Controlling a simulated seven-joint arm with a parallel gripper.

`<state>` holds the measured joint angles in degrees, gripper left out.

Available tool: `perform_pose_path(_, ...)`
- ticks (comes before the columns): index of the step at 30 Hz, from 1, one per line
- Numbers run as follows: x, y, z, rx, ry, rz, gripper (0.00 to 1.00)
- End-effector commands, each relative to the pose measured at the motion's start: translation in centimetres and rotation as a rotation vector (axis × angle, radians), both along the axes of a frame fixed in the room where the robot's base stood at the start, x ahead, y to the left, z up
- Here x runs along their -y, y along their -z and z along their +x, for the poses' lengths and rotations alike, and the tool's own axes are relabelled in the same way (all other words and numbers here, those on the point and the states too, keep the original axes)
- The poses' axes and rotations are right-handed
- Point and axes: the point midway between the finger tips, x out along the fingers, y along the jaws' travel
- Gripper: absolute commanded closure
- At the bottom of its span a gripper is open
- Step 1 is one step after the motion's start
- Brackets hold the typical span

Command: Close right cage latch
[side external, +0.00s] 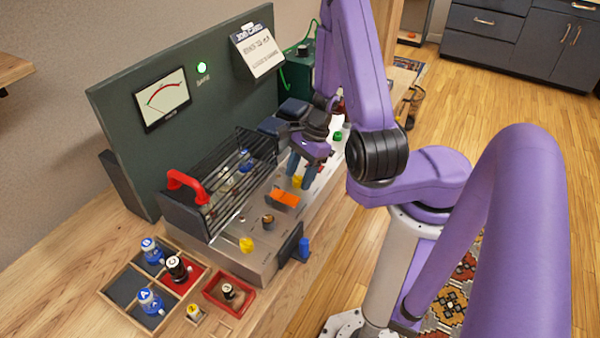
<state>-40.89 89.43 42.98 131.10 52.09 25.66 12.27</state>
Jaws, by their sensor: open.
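A cage of dark bars (234,172) with a red handle (188,185) at its left end stands on the grey metal amp chassis (262,262). Two yellow pieces sit along its front side and look like the latches. The right yellow piece (297,181) is by my gripper; the left yellow piece (246,244) is near the cage's front left. My gripper (299,177) points down with its fingers apart, one on each side of the right yellow piece in this view. I cannot tell whether they touch it. The exact latch position is too small to tell.
An orange piece (284,198) and a dark round knob (268,221) lie left of my gripper. A dark upright plate (291,244) stands at the chassis front. A divided tray (124,289) with bottles and a red tray (229,294) are at lower left. A green panel (120,118) rises behind.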

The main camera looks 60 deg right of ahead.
Motion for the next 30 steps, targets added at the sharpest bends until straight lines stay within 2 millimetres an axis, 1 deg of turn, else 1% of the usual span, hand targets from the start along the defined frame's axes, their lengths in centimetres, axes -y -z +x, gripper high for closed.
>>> perform_pose_path(1,0.01,-0.01,0.01,0.000,0.000,0.000,0.52)
perform_pose_path(2,0.01,-0.01,0.01,0.000,0.000,0.000,0.61)
perform_pose_path(3,0.01,-0.01,0.01,0.000,0.000,0.000,0.74)
perform_pose_path(5,0.00,-0.02,0.00,0.000,0.000,0.000,0.94)
perform_pose_path(6,0.00,-0.02,0.01,0.000,0.000,0.000,0.99)
perform_pose_path(10,0.00,-0.03,0.02,0.000,-0.007,0.000,0.99)
perform_pose_path(13,0.02,-0.04,0.07,0.000,-0.043,0.000,0.99)
perform_pose_path(24,0.04,-0.04,0.26,0.000,-0.327,0.000,0.99)
perform_pose_path(30,0.03,-0.04,0.27,0.000,-0.395,0.001,0.99)
